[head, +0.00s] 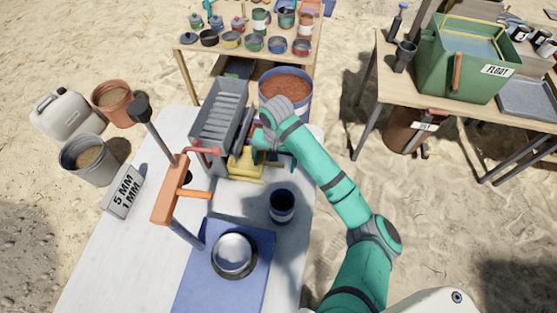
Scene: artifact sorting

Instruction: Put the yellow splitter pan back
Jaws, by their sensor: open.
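The yellow splitter pan (245,167) sits on the white table at the lower right side of the grey riffle splitter (220,112), which has a slatted top. My gripper (262,142) is at the end of the teal arm, just above and beside the pan at the splitter's right side. It is open. My wrist and the splitter hide part of the pan and the fingertips, so I cannot tell whether the fingers touch the pan.
An orange clamp-like stand (172,190) is left of the pan. A dark blue cup (281,205) and a silver bowl (234,253) on a blue mat (195,285) are nearer. A blue bucket of reddish soil (304,106) stands behind my wrist. A sign (122,193) lies left.

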